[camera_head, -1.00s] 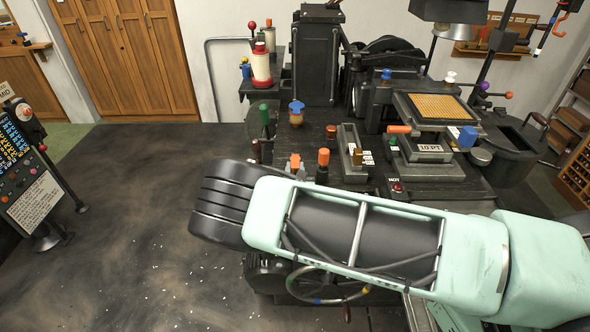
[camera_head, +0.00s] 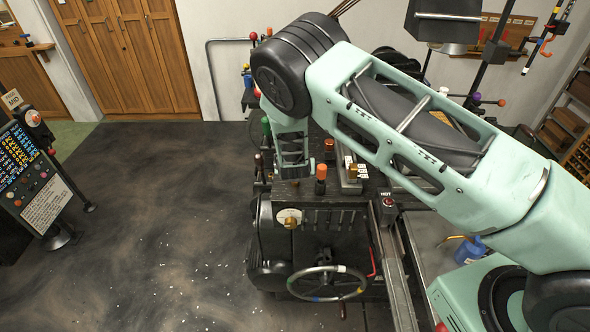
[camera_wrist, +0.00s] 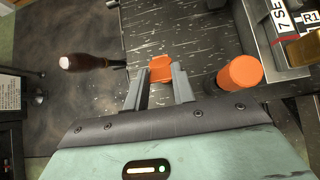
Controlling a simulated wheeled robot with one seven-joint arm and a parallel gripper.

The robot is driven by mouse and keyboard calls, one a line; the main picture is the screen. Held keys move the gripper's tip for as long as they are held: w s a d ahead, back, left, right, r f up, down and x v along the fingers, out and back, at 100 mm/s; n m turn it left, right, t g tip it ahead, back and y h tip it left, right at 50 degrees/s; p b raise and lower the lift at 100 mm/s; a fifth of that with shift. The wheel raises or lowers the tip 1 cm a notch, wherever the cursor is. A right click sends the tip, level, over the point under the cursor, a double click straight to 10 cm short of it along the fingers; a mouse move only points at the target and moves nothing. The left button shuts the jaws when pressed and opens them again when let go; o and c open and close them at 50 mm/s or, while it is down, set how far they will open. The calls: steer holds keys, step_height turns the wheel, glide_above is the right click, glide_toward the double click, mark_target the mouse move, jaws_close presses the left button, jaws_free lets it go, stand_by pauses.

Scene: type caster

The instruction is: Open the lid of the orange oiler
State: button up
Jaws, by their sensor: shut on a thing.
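In the wrist view, my gripper (camera_wrist: 161,82) reaches the dark machine top with its two grey fingers close around a small orange part (camera_wrist: 160,66). This part appears to be the orange oiler's lid, and the fingers are shut on it. Most of the oiler below is hidden, so I cannot tell whether the lid has lifted. In the head view, my arm hangs over the oiler's place and hides both it and the fingertips.
An orange-topped knob (camera_wrist: 240,76) stands close right of the fingers; the head view shows it too (camera_head: 321,174). A dark red-brown handle (camera_wrist: 92,62) lies to the left. A labelled box (camera_wrist: 285,30) is at the upper right. A handwheel (camera_head: 328,283) is at the machine's front.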

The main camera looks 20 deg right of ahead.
steer(key=w+g, duration=0.1)
steer(key=r+g+y+p, duration=0.1)
steer(key=g, duration=0.1)
steer(key=shift+w+d+r, duration=0.15)
steer(key=shift+w+r, duration=0.05)
steer(key=shift+w, duration=0.15)
steer(key=shift+w+d+r+g+y, duration=0.15)
steer(key=shift+w+g, duration=0.15)
steer(key=shift+g, duration=0.25)
steer(key=shift+w+d+g+y, duration=0.15)
steer(key=shift+w+g, duration=0.15)
steer(key=shift+g, duration=0.25)
steer(key=w+g+b, duration=0.1)
steer(key=g+y+b, duration=0.1)
steer(key=b, duration=0.1)
steer(key=shift+w+d, duration=0.25)
steer(key=shift+w, duration=0.1)
steer(key=g+b, duration=0.1)
steer(key=b, duration=0.1)
steer(key=w+g+b, duration=0.1)
steer(key=b, duration=0.1)
steer(key=shift+d+g+y+b, duration=0.2)
steer(key=shift+g+y+b, duration=0.1)
steer(key=shift+g+b, duration=0.1)
steer(key=shift+w+g+b, duration=0.15)
steer(key=shift+g+b, duration=0.15)
steer(key=shift+b, duration=0.05)
steer(key=o, duration=1)
steer(key=shift+r, duration=0.1)
